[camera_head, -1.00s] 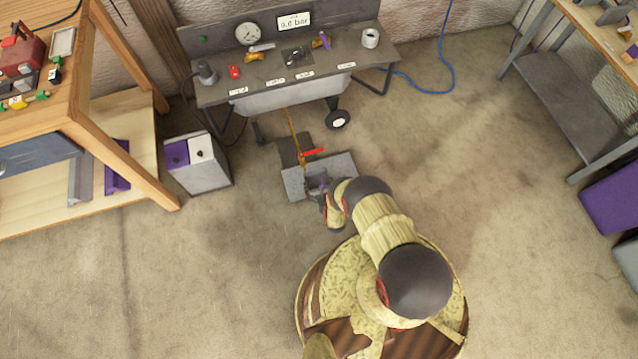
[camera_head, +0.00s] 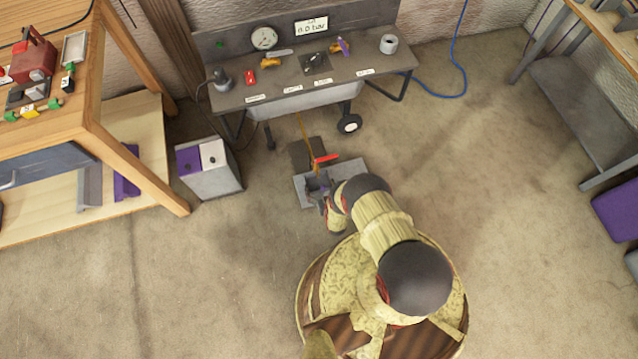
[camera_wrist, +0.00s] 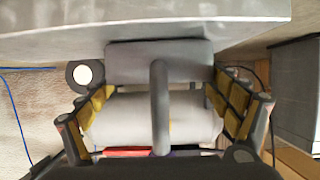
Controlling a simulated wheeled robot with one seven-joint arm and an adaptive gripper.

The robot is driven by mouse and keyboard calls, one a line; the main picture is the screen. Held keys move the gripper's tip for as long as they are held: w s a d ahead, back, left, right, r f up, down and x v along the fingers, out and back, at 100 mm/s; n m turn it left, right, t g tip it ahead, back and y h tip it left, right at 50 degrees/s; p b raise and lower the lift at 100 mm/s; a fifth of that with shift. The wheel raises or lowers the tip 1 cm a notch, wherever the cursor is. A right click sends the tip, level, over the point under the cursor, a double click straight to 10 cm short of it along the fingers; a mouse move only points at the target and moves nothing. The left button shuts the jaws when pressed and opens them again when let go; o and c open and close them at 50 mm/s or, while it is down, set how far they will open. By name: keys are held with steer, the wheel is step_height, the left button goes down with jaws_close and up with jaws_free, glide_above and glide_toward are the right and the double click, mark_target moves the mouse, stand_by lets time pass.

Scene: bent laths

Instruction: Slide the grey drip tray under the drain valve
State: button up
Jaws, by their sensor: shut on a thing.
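The grey drip tray (camera_head: 347,174) lies on the floor in front of the bench, partly hidden by my gripper and arm. The drain valve, with its red lever (camera_head: 327,158), stands at the end of a brass pipe (camera_head: 303,128). From above, the lever overlaps the tray's far edge; I cannot tell the height between them. My gripper (camera_head: 322,193) is at the tray's near part. In the wrist view, a grey upright bar (camera_wrist: 160,105) stands between the yellow-padded fingers, joined to a grey block (camera_wrist: 160,62); it looks like the tray's handle.
The bench (camera_head: 230,97) overhangs a pale tank (camera_head: 300,102) and a wheel (camera_head: 350,124). A cabinet (camera_head: 212,183) with purple and white panels stands left of the tray. A wooden table (camera_head: 135,170) is further left. The floor (camera_head: 470,180) to the right is clear.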

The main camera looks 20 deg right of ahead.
steer(key=o, duration=1)
steer(key=shift+r, duration=5)
steer(key=shift+s+f, duration=0.1)
